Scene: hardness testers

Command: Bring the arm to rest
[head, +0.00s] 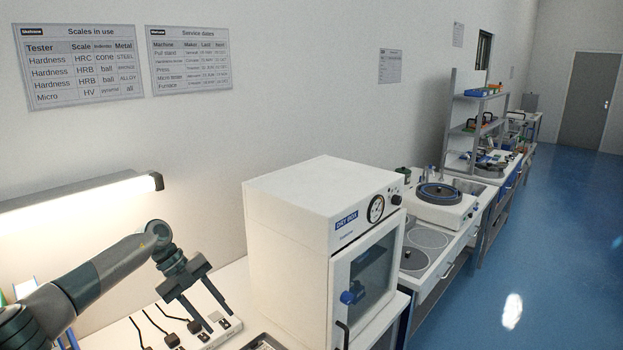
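My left arm (92,278) comes in from the lower left and reaches out over the white bench. My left gripper (201,312) points down at its end, beside the left side of the dry box. Its two dark fingers are apart with nothing visible between them. The fingertips show in front of a white power strip with plugs (226,325); I cannot tell whether they touch it. My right gripper is not in view.
The white dry box (290,255), with a gauge and glass door, stands right of my gripper. Several cables lie on the bench below. Beyond are a round-topped machine (438,205) and shelves (480,93). The blue floor (560,230) at right is clear.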

